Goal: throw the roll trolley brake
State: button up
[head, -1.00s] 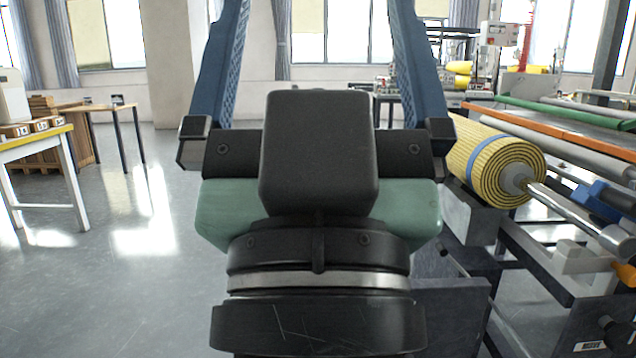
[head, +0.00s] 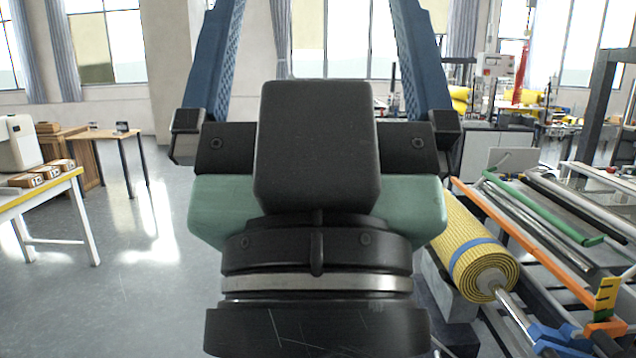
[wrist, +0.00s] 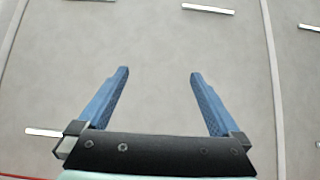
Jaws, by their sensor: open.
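My gripper (wrist: 159,73) is open and empty, with two blue ridged fingers spread wide apart. In the head view its dark and green body fills the middle, and the fingers run up past the top edge. In the wrist view only a pale surface with light strips, apparently the ceiling, lies beyond the fingers. A yellow mat roll (head: 462,238) with a blue band sits on a metal shaft at the right in the head view, apart from my gripper. I cannot make out a trolley brake; the area below the roll is partly hidden by my arm and cut by the frame.
A machine with an orange rail (head: 520,238) and a green bar (head: 535,208) stands at the right. A yellow-edged table (head: 40,194) with small boxes and a wooden table (head: 105,134) stand at the left. The grey floor (head: 130,270) between is clear.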

notch_tip(320, 180, up, 8)
jog(key=p, duration=0.5)
jog(key=shift+f, duration=0.15)
